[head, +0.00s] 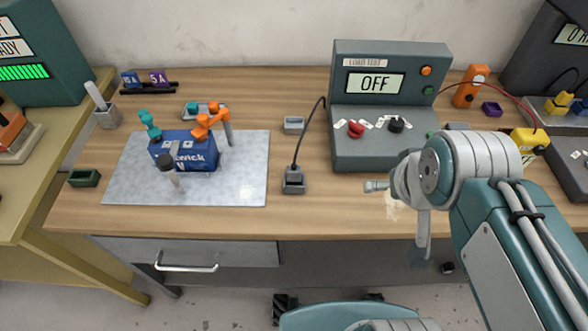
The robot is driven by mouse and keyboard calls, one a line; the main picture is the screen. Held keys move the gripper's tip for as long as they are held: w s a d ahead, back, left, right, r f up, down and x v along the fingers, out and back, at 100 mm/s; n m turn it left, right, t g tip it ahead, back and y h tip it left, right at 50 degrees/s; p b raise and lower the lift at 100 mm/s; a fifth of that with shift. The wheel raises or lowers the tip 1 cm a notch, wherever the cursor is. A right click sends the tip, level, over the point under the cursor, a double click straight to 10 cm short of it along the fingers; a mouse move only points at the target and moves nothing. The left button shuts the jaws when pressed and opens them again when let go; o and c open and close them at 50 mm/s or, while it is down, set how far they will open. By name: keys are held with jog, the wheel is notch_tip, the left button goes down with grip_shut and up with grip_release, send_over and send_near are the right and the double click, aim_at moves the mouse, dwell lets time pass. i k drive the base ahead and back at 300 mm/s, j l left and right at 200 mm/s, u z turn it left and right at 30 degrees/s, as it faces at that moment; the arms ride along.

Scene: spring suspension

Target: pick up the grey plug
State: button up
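The grey plug (294,173) is a small dark grey piece on the end of a black cable. It sits upright in a grey block (294,187) near the front of the wooden bench, right of the pale mat. The cable runs up from it to the left side of the grey load tester (390,142), whose screen reads OFF. My gripper (395,220) is at the bench's front edge, to the right of the plug and clear of it. Its two fingers are spread apart, one pointing left and one down. I see nothing held between them.
A blue battery (185,152) with teal and orange clamps stands on the pale mat (240,185). An empty-looking grey block (294,124) sits behind the plug. A green tray (84,178) is at the left.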

aim_at(294, 174)
jog(key=j+u, duration=0.55)
jog(key=u, duration=0.15)
jog(key=j+u, duration=0.35)
